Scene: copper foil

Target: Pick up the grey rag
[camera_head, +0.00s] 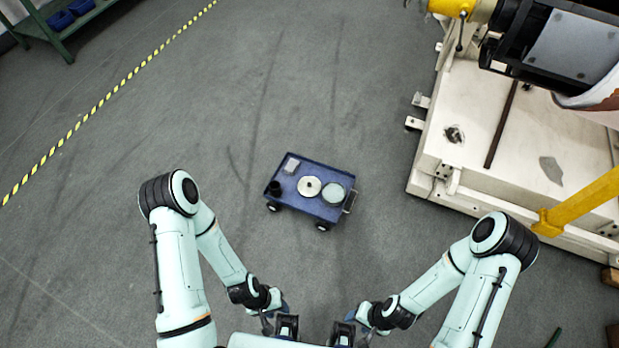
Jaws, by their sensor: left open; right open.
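A small light grey piece (292,165) lies at the back left of the blue cart's top (310,170). It looks like the grey rag, but it is too small to be sure. A flat grey patch (551,170) also shows on the pale machine base; I cannot tell whether it is cloth. My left gripper (277,324) is open at the bottom of the view, well short of the cart. My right gripper (354,333) is open to its right, also short of the cart. Neither touches anything visible, and their fingertips are small and partly hidden.
The cart also holds a black cup-like thing (274,188), a silver disc (309,186) and a pale green disc (333,193). A pale machine base (480,150) with a yellow bar (585,198) stands right. Grey floor (200,130) is clear left of the cart.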

